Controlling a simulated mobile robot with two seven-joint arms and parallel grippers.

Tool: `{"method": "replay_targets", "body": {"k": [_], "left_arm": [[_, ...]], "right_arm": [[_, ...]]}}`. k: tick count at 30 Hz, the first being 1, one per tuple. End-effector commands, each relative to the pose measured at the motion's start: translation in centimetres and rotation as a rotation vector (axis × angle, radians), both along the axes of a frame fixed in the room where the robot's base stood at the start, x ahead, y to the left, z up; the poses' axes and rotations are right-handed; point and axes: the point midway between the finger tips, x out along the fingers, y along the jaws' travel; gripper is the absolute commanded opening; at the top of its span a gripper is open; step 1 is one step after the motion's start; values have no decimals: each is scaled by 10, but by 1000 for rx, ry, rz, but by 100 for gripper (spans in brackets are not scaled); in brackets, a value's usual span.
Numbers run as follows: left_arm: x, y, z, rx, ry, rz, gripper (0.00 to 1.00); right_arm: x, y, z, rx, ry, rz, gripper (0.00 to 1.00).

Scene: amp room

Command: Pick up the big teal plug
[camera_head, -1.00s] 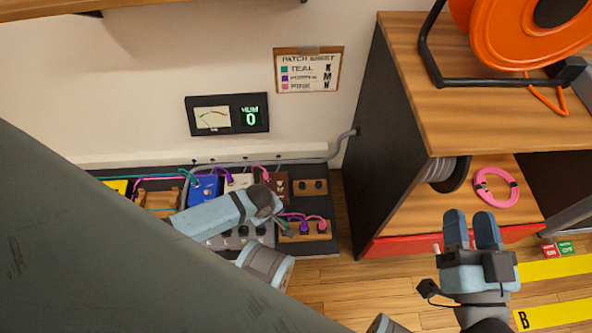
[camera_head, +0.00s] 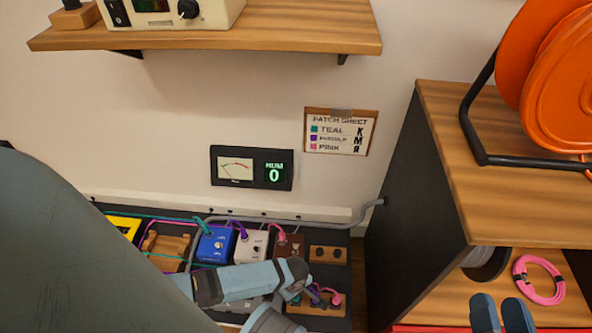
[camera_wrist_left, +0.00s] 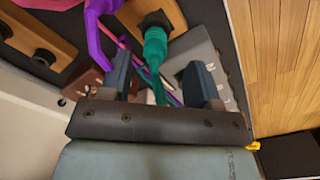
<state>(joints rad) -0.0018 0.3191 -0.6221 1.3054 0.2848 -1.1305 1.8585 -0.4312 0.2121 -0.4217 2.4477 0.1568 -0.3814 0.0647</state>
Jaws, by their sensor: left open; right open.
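The teal plug (camera_wrist_left: 155,50) stands in a wooden socket block (camera_wrist_left: 165,12), with its cable running back between my left fingers in the left wrist view. My left gripper (camera_wrist_left: 158,82) is open, one finger on either side of the teal plug and cable; I cannot tell whether they touch. In the head view, my left gripper (camera_head: 300,280) is over the right part of the pedal board and mostly hides the teal plug. My right gripper (camera_head: 500,303) is at the bottom right, away from the plugs, with only its fingers visible.
A purple plug (camera_wrist_left: 98,30) is close beside my left finger. A pink plug (camera_head: 337,298) is on the same block. Blue (camera_head: 216,244) and white (camera_head: 250,246) pedals stand behind my left arm. A wooden shelf unit (camera_head: 440,150) stands at the right.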

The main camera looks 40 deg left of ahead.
Motion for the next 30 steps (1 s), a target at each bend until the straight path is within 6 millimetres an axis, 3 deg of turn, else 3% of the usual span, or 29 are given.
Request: {"method": "replay_targets", "body": {"k": [1,6,17,24,30], "left_arm": [[3,0,-14,2,-1,0,56],[5,-1,-36,1,0,-1,56],[5,-1,-42,0,-1,0,56],[5,-1,-42,0,-1,0,3],[5,-1,-42,0,-1,0,3]], "right_arm": [[0,0,-15,-13,21,8,44],[0,2,-40,-57,86,34,44],[0,2,-44,-75,107,44,44],[0,2,-44,-75,108,43,44],[1,2,-44,-75,107,43,44]]}}
